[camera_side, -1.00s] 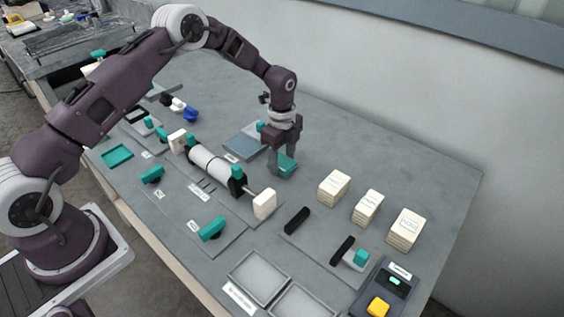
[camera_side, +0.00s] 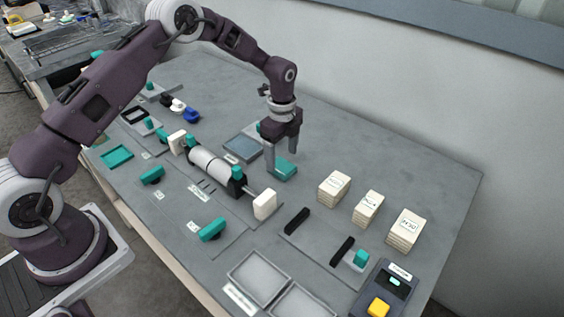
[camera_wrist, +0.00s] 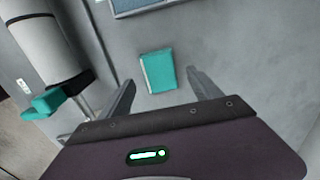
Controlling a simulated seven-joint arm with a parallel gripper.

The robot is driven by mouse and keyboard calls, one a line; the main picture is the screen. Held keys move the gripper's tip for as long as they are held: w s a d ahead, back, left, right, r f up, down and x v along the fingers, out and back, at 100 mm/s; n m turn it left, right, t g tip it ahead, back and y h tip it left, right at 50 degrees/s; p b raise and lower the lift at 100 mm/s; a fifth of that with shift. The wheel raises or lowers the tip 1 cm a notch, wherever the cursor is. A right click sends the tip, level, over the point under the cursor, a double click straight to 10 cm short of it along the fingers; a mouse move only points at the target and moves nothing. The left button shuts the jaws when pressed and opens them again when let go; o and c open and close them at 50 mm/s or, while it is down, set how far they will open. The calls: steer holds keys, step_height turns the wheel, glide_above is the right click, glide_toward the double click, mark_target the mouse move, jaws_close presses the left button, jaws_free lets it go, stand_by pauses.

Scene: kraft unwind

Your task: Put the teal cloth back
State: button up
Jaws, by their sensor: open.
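The teal cloth (camera_side: 285,172) is a small folded block lying on the grey table, right of the white roll. It also shows in the wrist view (camera_wrist: 158,71), with a pale edge on its left side. My gripper (camera_side: 282,160) is open and empty, above the cloth in the side view. In the wrist view the cloth lies between and just beyond the two fingertips (camera_wrist: 160,80), with bare table visible on both sides of it. A shallow teal tray (camera_side: 117,156) lies empty at the left of the table.
The white roll (camera_side: 212,165) on its shaft, with teal clamps, stands left of the gripper. A flat blue-grey panel (camera_side: 241,147) lies behind the cloth. Stacks of cream blocks (camera_side: 334,187) stand to the right. Two grey trays (camera_side: 262,272) are in front. The back right table is clear.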

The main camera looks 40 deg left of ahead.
step_height(320, 180, up, 9)
steer(key=shift+f, duration=0.15)
step_height(320, 180, up, 11)
steer(key=n+t, duration=0.1)
steer(key=n, duration=0.2)
glide_above(282, 165)
steer(key=s, duration=0.5)
steer(key=s+d+r+n+t, duration=0.1)
steer(key=s+r+n+t, duration=0.1)
steer(key=s+r+n, duration=0.55)
steer(key=s+r+n+t, duration=0.1)
steer(key=s+n, duration=0.6)
steer(key=s, duration=1.6)
steer(key=shift+d+r+t, duration=0.25)
steer(key=shift+d+t, duration=0.1)
steer(key=shift+t, duration=0.45)
steer(key=shift+n, duration=0.25)
